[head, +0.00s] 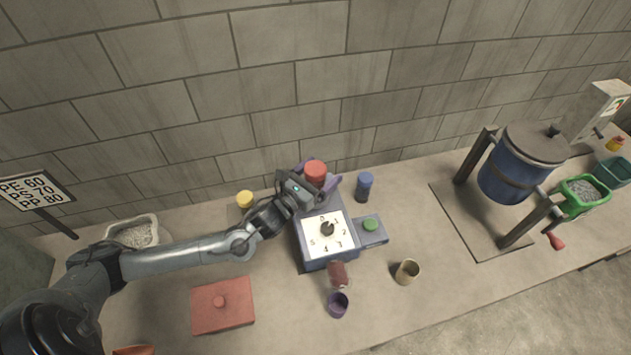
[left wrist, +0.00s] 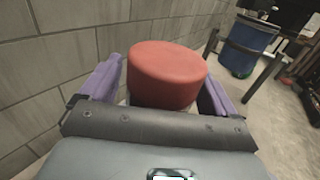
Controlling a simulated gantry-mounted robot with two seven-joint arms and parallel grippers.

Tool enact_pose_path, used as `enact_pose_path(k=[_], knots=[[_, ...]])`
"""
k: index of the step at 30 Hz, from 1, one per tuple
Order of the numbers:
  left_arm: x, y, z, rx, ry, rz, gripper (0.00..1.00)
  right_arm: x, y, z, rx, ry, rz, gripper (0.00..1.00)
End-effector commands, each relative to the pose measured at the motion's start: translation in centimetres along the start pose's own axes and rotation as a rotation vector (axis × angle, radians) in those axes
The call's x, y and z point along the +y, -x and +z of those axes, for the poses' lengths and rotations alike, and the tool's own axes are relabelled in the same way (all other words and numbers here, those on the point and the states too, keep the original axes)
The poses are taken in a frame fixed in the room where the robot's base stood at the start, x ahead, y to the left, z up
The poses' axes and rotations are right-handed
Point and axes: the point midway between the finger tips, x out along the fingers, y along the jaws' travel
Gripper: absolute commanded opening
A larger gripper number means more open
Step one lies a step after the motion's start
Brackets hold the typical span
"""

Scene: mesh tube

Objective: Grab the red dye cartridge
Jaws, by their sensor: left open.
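The red dye cartridge (head: 315,172) stands at the back of the grey-blue dial machine, its round red top facing up. In the left wrist view the red cartridge (left wrist: 166,75) fills the space between the two purple fingers of my left gripper. My left gripper (head: 318,181) is open, with a finger on either side of the cartridge. A small gap seems to show at the right finger; contact is hard to tell. The cartridge's lower part is hidden by the gripper. My right gripper is not in view.
The dial machine (head: 309,244) has a numbered white face and a green button (head: 370,224). A yellow cartridge (head: 245,199) and a blue cartridge (head: 364,186) stand on either side. Cups, a red lidded box (head: 222,305) and a blue drum (head: 517,170) share the table. A block wall is behind.

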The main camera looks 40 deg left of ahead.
Motion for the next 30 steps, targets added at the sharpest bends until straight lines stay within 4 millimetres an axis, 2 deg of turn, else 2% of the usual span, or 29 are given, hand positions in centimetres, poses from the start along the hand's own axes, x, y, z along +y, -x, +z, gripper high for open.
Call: enact_pose_path(k=[8, 20, 30], knots=[[-0.01, -0.28, 0.00, 0.000, 0.000, 0.000, 0.90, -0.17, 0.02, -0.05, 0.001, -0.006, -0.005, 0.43], [0.01, -0.25, 0.01, 0.000, 0.000, 0.000, 0.30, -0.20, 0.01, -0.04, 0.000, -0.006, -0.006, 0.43], [0.02, -0.27, 0.28, -0.002, 0.000, 0.000, 0.29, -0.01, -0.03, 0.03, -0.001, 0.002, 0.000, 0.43]])
